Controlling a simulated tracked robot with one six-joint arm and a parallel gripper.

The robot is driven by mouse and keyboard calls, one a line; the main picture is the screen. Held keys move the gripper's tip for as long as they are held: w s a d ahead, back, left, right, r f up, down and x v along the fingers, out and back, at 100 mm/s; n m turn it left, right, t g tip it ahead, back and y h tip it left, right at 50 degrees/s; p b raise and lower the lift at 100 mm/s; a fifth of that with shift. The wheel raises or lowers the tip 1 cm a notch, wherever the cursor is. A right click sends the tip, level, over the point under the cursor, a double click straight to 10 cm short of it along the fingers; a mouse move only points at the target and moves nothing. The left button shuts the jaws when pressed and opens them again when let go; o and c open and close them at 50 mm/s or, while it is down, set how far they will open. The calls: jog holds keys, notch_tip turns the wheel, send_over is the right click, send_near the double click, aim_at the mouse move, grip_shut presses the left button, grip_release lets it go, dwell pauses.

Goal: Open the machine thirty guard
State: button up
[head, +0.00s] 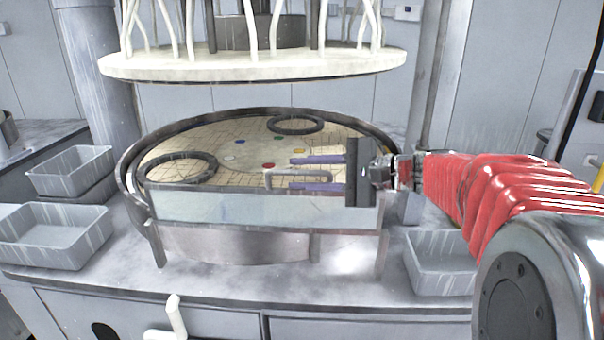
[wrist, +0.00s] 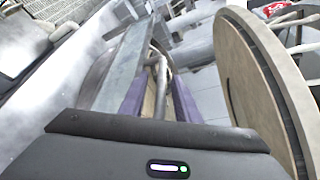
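The guard (head: 230,208) is a clear, pale pane standing along the front of the round platen (head: 215,150). A thin grey bar handle (head: 268,181) is at the pane's upper edge, right of its middle. My gripper (head: 291,173) reaches in from the right with its two purple fingers apart, at the handle. In the wrist view the pane (wrist: 124,66) runs away at the left, and the handle (wrist: 161,76) shows between the purple fingers. Gaps seem to show beside it; contact is not clear. No machine number is legible.
A wide white disc (head: 250,66) with hanging hoses is above the platen. Dark rings (head: 181,168) and small coloured discs lie on the platen. Grey trays (head: 55,235) stand on the bench at left, and another tray (head: 438,262) is under my arm at right.

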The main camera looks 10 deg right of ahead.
jog(key=shift+w+a+f, duration=0.1)
jog(key=shift+w+a, duration=0.2)
jog(key=shift+a, duration=0.1)
jog(key=shift+c, duration=0.5)
grip_shut()
jog(key=shift+d, duration=0.2)
jog(key=shift+s+a, duration=0.1)
jog(key=shift+a, duration=0.1)
